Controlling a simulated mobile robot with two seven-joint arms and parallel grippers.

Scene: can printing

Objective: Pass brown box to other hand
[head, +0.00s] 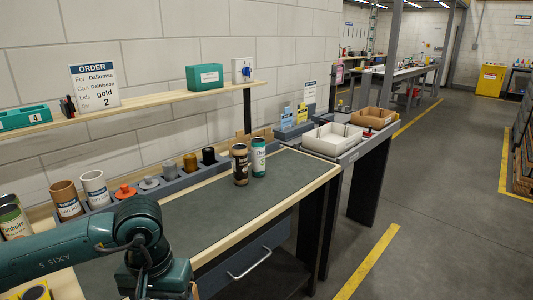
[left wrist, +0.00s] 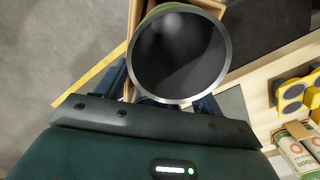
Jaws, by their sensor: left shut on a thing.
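The brown box (left wrist: 132,18) shows in the left wrist view as brown walls on both sides of a can. The can (left wrist: 180,55) has a metal rim, a dark open end and a greenish side; it hides most of the box and seems to stand in it. My left gripper (left wrist: 160,97) is shut, its dark fingers on either side of the box, partly hidden by the can. In the head view my left wrist (head: 155,265) is over the bench's front edge, its fingers out of frame; a tan bit shows beside it. My right gripper is not in view.
The bench's dark mat (head: 210,215) is mostly clear; a brown can (head: 240,165) and a white-green can (head: 258,157) stand at its far end. Cups and lids line the wall side. A white tray (head: 332,139) and a brown tray (head: 372,118) stand beyond.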

